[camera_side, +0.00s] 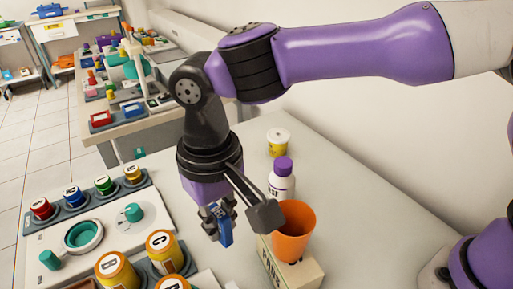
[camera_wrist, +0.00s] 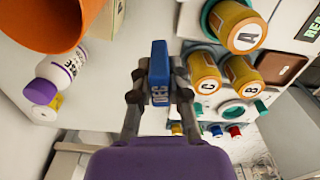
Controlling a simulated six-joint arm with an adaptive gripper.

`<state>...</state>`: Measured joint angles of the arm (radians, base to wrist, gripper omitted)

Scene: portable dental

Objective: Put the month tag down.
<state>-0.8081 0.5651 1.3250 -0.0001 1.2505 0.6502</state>
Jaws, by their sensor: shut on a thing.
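The month tag (camera_wrist: 159,62) is a small blue block with pale lettering, too small to read surely. My gripper (camera_wrist: 160,88) is shut on it, with one finger on each side. In the side view the blue tag (camera_side: 225,234) hangs below my gripper (camera_side: 217,217), above the pale work surface. It sits left of the orange cup and right of the white panel. I see no contact between the tag and the surface.
A purple-capped bottle (camera_side: 281,184) and a yellow-labelled tub (camera_side: 278,142) stand behind. Lettered orange jars (camera_side: 163,250) and a rack of coloured caps (camera_side: 88,198) are left. Bare counter (camera_side: 360,205) lies right.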

